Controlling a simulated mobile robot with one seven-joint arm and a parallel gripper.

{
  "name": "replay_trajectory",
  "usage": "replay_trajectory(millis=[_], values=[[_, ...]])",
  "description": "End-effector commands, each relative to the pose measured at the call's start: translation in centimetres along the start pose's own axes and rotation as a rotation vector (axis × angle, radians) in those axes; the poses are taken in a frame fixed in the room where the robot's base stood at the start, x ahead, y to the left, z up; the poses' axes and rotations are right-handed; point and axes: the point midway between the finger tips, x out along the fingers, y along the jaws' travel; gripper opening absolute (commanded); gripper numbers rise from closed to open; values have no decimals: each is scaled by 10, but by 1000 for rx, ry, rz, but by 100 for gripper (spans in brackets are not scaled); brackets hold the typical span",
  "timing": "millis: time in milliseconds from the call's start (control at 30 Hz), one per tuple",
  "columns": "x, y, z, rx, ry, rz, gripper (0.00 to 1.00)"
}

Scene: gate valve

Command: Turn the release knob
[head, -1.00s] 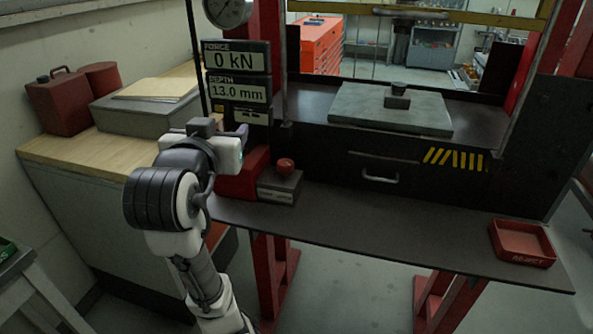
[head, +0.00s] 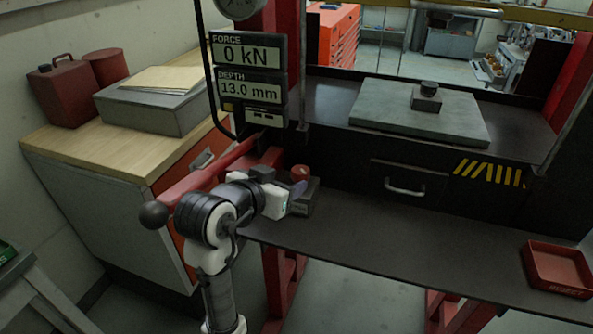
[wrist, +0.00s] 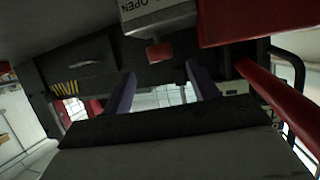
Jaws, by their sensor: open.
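The release knob (head: 300,172) is a small red knob on a grey box (head: 304,198) at the left end of the press's front shelf. It shows again in the wrist view as a red block (wrist: 159,52) on the grey box marked OPEN (wrist: 157,18), in an upside-down picture. My gripper (head: 299,189) is close to the knob in the head view, partly hiding the box. In the wrist view its two bluish fingers (wrist: 160,76) are spread apart and empty, with the knob lined up between them and beyond their tips. Contact with the knob is not visible.
A red lever (head: 210,178) with a black ball end (head: 153,215) runs behind my arm. The display (head: 248,70) reads 0 kN and 13.0 mm. A red reject tray (head: 557,270) sits at the right; the shelf between is clear.

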Motion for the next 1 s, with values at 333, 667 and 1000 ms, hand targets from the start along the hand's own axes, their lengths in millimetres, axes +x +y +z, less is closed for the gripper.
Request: replay_trajectory(millis=[333, 667, 1000], values=[[56, 0, -1, 0, -2, 2, 59], [65, 0, 0, 2, 0, -1, 59], [65, 0, 0, 1, 0, -1, 27]])
